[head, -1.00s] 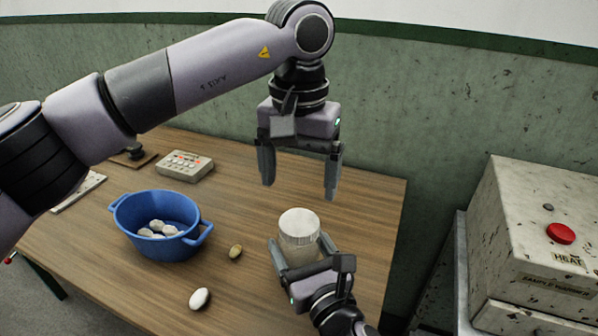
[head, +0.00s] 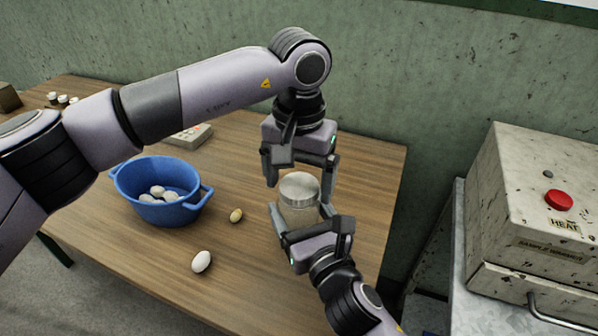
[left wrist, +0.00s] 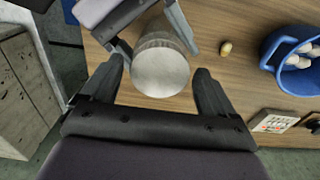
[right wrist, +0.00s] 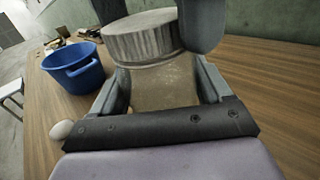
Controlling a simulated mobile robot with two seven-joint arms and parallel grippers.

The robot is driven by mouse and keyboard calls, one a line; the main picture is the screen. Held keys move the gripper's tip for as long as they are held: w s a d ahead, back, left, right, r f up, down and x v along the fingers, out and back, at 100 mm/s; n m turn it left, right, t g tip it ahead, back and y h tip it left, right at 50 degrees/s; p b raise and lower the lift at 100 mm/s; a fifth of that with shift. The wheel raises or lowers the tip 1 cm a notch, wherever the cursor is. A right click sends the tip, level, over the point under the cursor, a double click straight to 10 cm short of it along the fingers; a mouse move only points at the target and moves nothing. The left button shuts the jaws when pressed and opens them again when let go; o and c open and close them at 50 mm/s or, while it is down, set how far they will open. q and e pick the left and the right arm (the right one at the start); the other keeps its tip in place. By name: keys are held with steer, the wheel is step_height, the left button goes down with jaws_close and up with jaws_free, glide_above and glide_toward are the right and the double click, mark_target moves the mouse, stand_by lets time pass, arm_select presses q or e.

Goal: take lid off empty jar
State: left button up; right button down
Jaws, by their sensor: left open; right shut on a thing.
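The jar (head: 297,212) stands upright on the wooden table with its pale ribbed lid (head: 300,186) on top. The jar's body looks cloudy and tan in the right wrist view (right wrist: 165,85); I cannot make out anything inside. My right gripper (head: 310,220) is shut around the jar's body from the front. My left gripper (head: 301,172) points down from above, open, with its fingers on either side of the lid's height. In the left wrist view the lid (left wrist: 160,72) lies between and just beyond the open fingertips, not clamped.
A blue two-handled basin (head: 150,208) holding several white cocoons stands left on the table. A tan cocoon (head: 236,216) and a white cocoon (head: 201,261) lie loose. A control box (head: 196,135) is behind. A heater with a red button (head: 558,200) stands right.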

arm_select(q)
steer(key=c, duration=1.1)
steer(key=n, duration=1.2)
steer(key=shift+r+n, duration=0.1)
steer(key=shift+n, duration=0.2)
steer(key=n, duration=0.4)
steer(key=shift+n, duration=0.3)
steer(key=n, duration=1.2)
steer(key=shift+n, duration=0.4)
steer(key=n, duration=1.2)
steer(key=shift+n, duration=0.3)
steer(key=n, duration=0.6)
steer(key=shift+r, duration=0.1)
steer(key=n, duration=0.5)
